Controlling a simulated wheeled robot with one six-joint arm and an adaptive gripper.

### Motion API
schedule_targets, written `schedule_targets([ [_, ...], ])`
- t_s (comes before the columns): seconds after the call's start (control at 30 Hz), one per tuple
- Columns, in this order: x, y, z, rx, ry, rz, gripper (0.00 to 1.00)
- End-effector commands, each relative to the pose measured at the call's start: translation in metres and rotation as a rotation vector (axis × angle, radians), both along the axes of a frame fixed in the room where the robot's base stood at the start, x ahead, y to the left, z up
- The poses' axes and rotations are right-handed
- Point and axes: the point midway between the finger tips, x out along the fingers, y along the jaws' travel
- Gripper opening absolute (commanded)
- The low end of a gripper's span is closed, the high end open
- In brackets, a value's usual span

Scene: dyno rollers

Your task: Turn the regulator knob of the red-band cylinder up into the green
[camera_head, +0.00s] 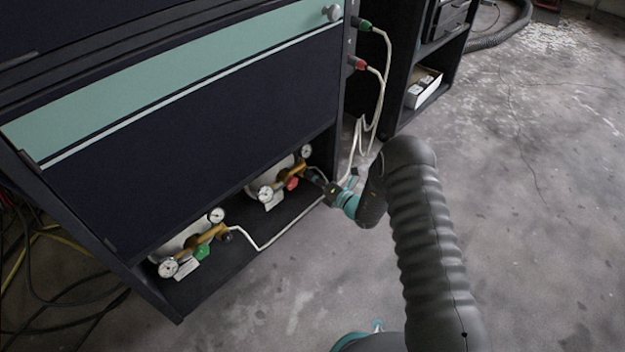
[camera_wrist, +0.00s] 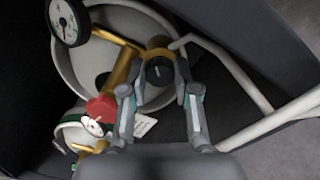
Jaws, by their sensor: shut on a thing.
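The red-band cylinder (camera_head: 283,165) lies in the right part of the cabinet's low shelf. Its pale round end (camera_wrist: 86,62) fills the left of the wrist view. A brass regulator (camera_wrist: 122,68) carries a black knob (camera_wrist: 158,72) with a white mark. A red piece (camera_wrist: 101,108) sits below the brass; it also shows in the head view (camera_head: 292,183).
A second cylinder's brass regulator (camera_head: 205,235) with a green piece (camera_head: 202,251) is on the shelf's left. A pale hose (camera_head: 290,229) runs past my gripper. The dark cabinet panel (camera_head: 190,140) overhangs the shelf. Open concrete floor (camera_head: 545,230) lies to the right.

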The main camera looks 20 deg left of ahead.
Motion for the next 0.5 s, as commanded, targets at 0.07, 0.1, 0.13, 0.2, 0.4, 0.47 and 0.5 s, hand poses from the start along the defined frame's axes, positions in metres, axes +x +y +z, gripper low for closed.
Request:
schedule_targets([
  [0.07, 0.0010, 0.0003, -0.0008, 0.020, 0.046, -0.002, 0.00],
  [0.1, 0.0010, 0.0003, -0.0006, 0.028, 0.068, -0.001, 0.00],
  [0.13, 0.0011, 0.0003, -0.0006, 0.035, 0.084, -0.002, 0.00],
  [0.2, 0.0012, 0.0004, -0.0003, 0.049, 0.116, -0.002, 0.00],
  [0.4, 0.0015, 0.0008, 0.0002, 0.075, 0.179, -0.003, 0.00],
  [0.47, 0.0016, 0.0009, 0.0004, 0.081, 0.191, -0.002, 0.00],
  [0.5, 0.0016, 0.0010, 0.0004, 0.083, 0.195, -0.002, 0.00],
])
